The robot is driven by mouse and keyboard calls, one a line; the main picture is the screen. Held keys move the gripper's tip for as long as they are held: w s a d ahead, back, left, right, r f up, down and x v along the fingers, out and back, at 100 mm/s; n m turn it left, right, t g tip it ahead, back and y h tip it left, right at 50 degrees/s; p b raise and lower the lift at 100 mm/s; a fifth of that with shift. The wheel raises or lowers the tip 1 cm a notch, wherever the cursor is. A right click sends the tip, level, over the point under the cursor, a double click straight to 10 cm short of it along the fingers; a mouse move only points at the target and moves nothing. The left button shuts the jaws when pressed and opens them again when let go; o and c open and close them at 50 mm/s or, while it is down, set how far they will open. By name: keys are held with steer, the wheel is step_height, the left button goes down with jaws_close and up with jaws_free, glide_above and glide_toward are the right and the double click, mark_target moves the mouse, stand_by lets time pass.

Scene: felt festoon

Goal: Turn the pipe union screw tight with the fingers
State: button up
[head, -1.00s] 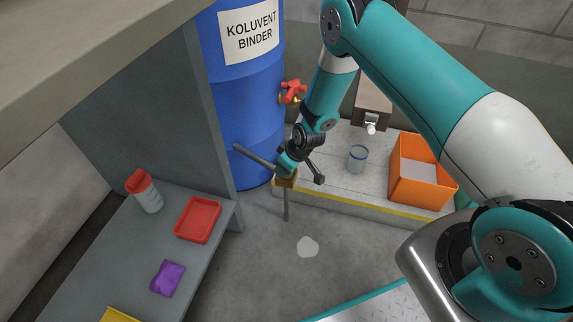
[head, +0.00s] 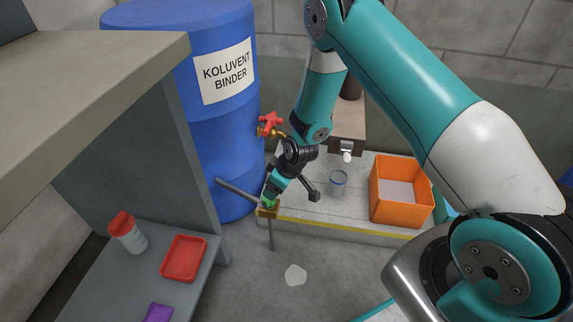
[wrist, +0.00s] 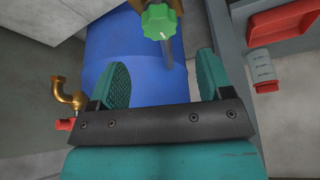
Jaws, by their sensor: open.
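The pipe union (head: 266,211) is a brass-coloured block where a slanting grey pipe and an upright grey pipe meet, in front of the blue drum. Its screw has a green lobed knob (head: 270,202), partly hidden by my gripper in the head view. In the wrist view the green knob (wrist: 159,21) shows whole at top centre, with the brown union and grey pipe behind it. My gripper (wrist: 163,70) is open and empty, its two teal fingers wide apart. The knob appears beyond the fingertips, roughly in line with the gap. In the head view my gripper (head: 272,190) is close above the union.
A blue drum (head: 180,90) with a red-handled brass tap (head: 270,124) stands behind. A glass (head: 338,183) and an orange bin (head: 400,213) are on the low platform at right. A grey shelf at left holds a red tray (head: 184,258) and a red-capped bottle (head: 127,233).

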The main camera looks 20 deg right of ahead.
steer(key=p+v, duration=0.2)
steer(key=v, duration=0.6)
steer(key=shift+d+r, duration=0.15)
steer(key=shift+r, duration=0.15)
steer(key=shift+s, duration=0.1)
